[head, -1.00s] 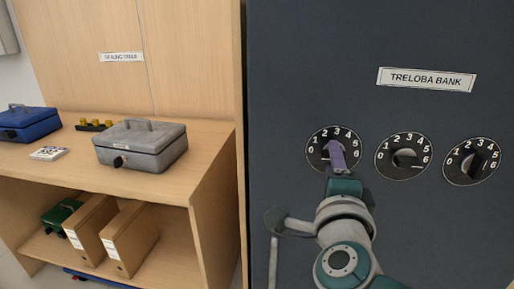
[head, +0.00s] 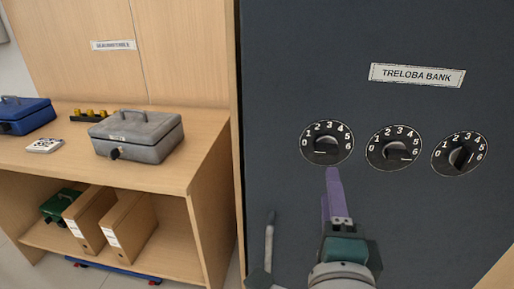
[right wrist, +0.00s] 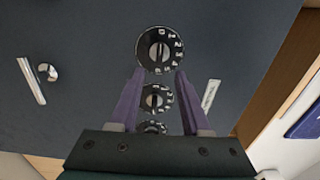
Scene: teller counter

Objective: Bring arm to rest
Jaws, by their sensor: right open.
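My right gripper (head: 333,190) is in front of the dark safe door (head: 290,90), just below the leftmost dial (head: 327,143). In the right wrist view its two purple fingers (right wrist: 157,88) are spread apart with nothing between them, and a dial (right wrist: 160,50) shows beyond the tips. The fingers look clear of the dial. Two more dials, the middle dial (head: 394,147) and the right dial (head: 460,154), sit in the same row. My left gripper is not in view.
A metal handle (head: 269,240) stands out from the door, left of my right gripper. A wooden counter (head: 60,165) to the left holds a grey cash box (head: 136,135), a blue cash box (head: 25,115) and a white card stack (head: 44,145). Binders (head: 128,225) stand on the shelf below.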

